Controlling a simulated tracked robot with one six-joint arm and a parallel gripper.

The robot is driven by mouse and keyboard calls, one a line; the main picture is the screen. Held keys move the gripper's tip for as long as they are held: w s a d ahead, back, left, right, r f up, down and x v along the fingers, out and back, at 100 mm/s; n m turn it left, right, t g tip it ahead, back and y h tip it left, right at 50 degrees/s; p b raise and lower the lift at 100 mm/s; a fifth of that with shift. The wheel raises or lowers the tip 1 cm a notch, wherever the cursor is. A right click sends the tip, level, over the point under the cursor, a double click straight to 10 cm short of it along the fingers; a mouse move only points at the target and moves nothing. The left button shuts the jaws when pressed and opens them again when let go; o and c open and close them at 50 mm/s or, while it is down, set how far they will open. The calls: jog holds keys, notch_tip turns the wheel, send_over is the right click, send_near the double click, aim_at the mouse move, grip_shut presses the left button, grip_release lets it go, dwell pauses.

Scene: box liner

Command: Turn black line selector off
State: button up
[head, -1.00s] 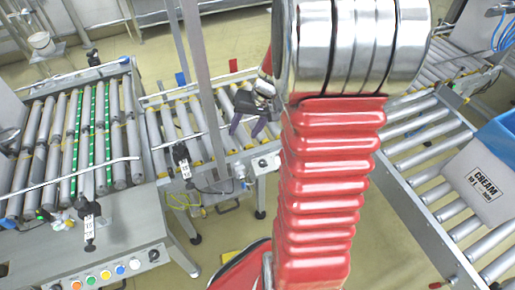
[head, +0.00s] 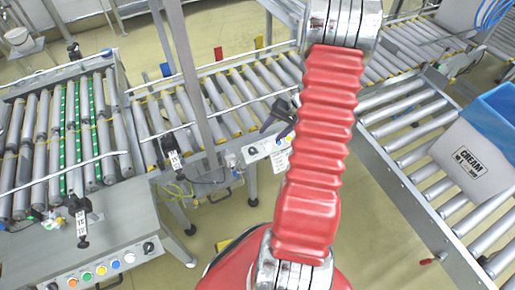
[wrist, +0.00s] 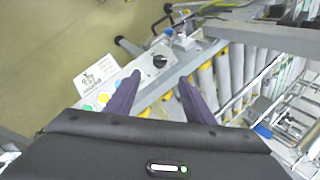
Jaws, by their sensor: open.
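The black line selector (wrist: 159,61) is a small black knob on a light control panel (wrist: 146,69), near the top middle of the wrist view. It also shows in the head view (head: 253,151), on the front of the middle conveyor. I cannot read its exact setting. My gripper (wrist: 160,77) is open and empty, with its two dark purple fingers pointing at the panel, one on each side of the selector in the picture. In the head view my gripper (head: 281,122) is above and to the right of the selector. No contact shows.
Colored buttons (wrist: 103,98) sit beside the selector, partly behind the left finger. A white printed label (wrist: 97,72) hangs by the panel. A second button panel with a black knob (head: 149,247) is at lower left.

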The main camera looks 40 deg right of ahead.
aim_at(255, 150)
jog(key=x, duration=1.3)
jog(key=shift+w+a+f, duration=0.1)
jog(key=shift+a+f, duration=0.1)
jog(key=shift+f, duration=0.15)
